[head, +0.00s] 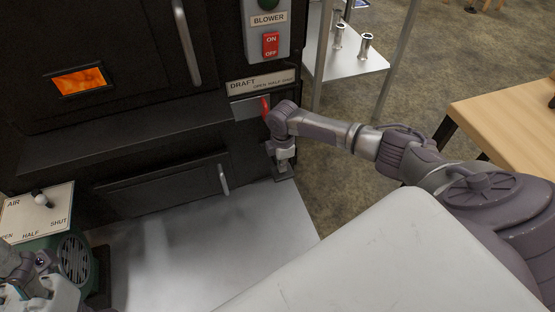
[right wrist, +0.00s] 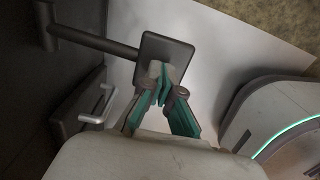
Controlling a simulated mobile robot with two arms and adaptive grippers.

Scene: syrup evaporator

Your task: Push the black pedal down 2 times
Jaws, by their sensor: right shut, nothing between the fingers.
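The black pedal (right wrist: 167,52) is a dark square plate on a bar in the right wrist view. In the head view its dark plate (head: 285,175) shows low at the right corner of the black stove-like unit. My right gripper (head: 283,165) points down over the pedal, shut and empty. In the right wrist view its teal fingertips (right wrist: 161,76) overlap the near part of the plate; I cannot tell whether they touch it. My left gripper (head: 38,288) is only partly in view at the lower left corner of the head view, and its fingers are unclear.
The black unit (head: 130,135) carries a red draft lever (head: 265,107), a blower switch (head: 271,45) and a drawer handle (head: 223,180). A green blower (head: 75,258) and an air panel (head: 38,210) stand at left. A wooden table (head: 505,125) is at right.

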